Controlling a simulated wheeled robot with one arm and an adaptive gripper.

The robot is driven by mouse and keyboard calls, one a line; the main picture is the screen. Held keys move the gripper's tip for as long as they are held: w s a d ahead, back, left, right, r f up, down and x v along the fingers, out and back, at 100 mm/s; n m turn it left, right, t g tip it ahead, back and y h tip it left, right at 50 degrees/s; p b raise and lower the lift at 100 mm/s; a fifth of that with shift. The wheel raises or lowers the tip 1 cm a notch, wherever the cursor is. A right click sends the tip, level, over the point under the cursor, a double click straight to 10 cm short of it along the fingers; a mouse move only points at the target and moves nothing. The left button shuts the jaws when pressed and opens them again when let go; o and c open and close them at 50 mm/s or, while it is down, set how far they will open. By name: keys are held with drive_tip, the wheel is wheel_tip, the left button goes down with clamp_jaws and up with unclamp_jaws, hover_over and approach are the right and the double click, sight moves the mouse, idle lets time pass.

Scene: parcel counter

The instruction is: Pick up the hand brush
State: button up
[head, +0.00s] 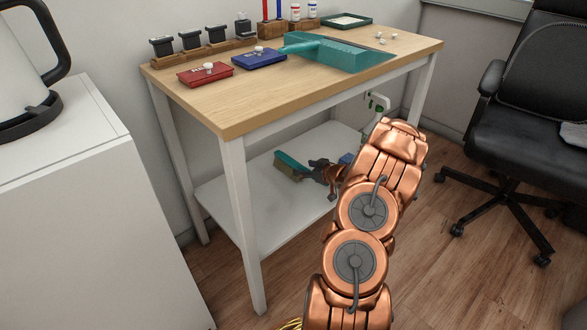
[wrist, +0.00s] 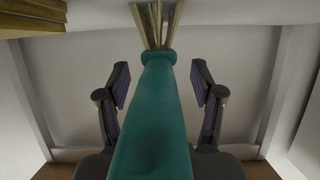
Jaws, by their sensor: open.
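The hand brush (head: 290,166) has a teal handle and pale yellowish bristles and lies on the lower shelf (head: 225,190) of the table. In the wrist view the teal handle (wrist: 152,125) runs up the middle, with the bristles (wrist: 157,25) at the top. My gripper (wrist: 160,90) is open, one dark finger on each side of the handle, with gaps showing on both sides. In the head view my gripper (head: 318,172) is small and partly hidden beside the brush, reaching in under the tabletop; whether it touches the brush cannot be told.
The wooden tabletop (head: 250,100) is above the shelf and holds a teal dustpan (head: 340,54), a red box (head: 205,75), a blue box (head: 259,58) and a dark green tray (head: 346,21). A table leg (head: 240,210) stands in front left. A black office chair (head: 530,95) is at right.

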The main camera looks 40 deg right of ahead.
drive_tip(key=shift+w, duration=0.2)
drive_tip(key=shift+c, duration=0.2)
clamp_jaws()
